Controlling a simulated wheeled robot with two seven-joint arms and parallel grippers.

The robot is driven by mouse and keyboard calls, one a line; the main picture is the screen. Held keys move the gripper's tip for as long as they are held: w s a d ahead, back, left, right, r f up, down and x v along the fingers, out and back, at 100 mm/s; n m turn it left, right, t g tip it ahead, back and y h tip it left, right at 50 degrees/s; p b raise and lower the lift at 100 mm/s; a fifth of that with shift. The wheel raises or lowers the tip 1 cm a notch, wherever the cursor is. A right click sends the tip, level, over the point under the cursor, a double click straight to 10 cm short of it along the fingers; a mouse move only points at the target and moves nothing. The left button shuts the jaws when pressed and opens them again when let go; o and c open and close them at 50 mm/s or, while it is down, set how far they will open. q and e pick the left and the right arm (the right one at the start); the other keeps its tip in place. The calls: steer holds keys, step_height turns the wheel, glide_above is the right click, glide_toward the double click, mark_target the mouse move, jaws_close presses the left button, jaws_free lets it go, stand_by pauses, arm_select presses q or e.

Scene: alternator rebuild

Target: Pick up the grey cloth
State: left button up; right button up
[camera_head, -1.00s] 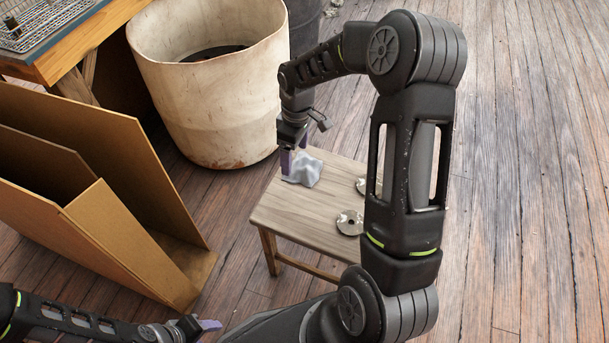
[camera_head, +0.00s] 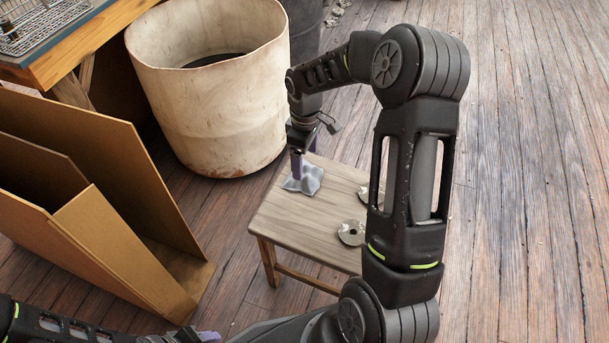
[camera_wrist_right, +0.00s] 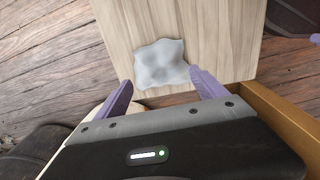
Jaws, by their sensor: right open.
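The grey cloth (camera_head: 311,178) lies low and spread, with wavy edges, on the far left part of the wooden stool top (camera_head: 295,215). My right gripper (camera_head: 296,172) points down over the cloth, and its purple fingers partly hide it. In the right wrist view, the cloth (camera_wrist_right: 162,63) lies just ahead of the fingertips, roughly centred between them. The right gripper (camera_wrist_right: 160,76) is open with nothing held; whether a finger touches the cloth is unclear. My left gripper (camera_head: 207,336) is at the bottom edge, mostly cut off.
Round metal discs (camera_head: 351,233) lie on the stool, one partly behind my right arm. A large off-white bin (camera_head: 215,110) stands behind the stool. A brown cardboard-like holder (camera_head: 120,240) stands at left, below a workbench (camera_head: 80,45). Floor at right is clear.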

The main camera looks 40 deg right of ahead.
mark_target(304, 171)
step_height(304, 171, down, 5)
steer(key=shift+f+b, duration=0.15)
steer(key=shift+b, duration=0.8)
steer(key=c, duration=1.4)
step_height(304, 171, up, 10)
steer(key=p, duration=0.3)
